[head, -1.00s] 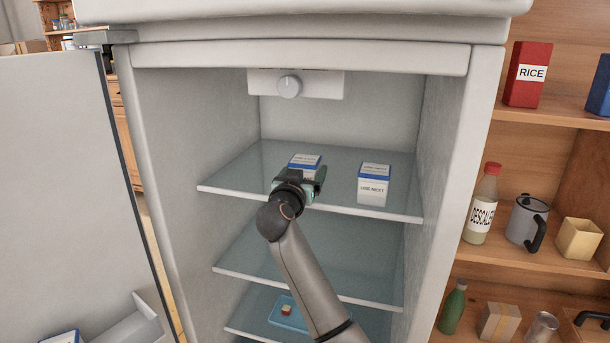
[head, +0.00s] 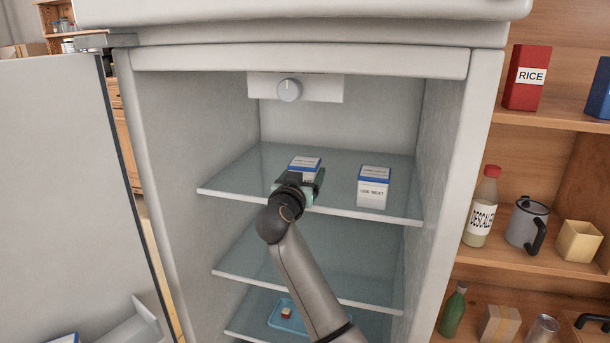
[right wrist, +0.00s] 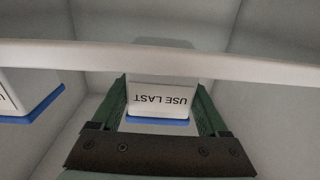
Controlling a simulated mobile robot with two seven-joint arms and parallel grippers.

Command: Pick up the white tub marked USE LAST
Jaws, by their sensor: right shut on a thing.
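The white tub marked USE LAST (right wrist: 160,97) is between the two fingers of my right gripper (right wrist: 163,92) in the right wrist view, which shows it upside down with its blue lid edge low. The fingers are shut on its sides. My left gripper is not in view.
A similar tub marked USE NEXT (head: 373,190) stands to the right on the same shelf. The fridge door (head: 65,190) is open at left. A lower shelf holds a blue tray (head: 283,319). Wooden shelving (head: 550,115) with goods is at right.

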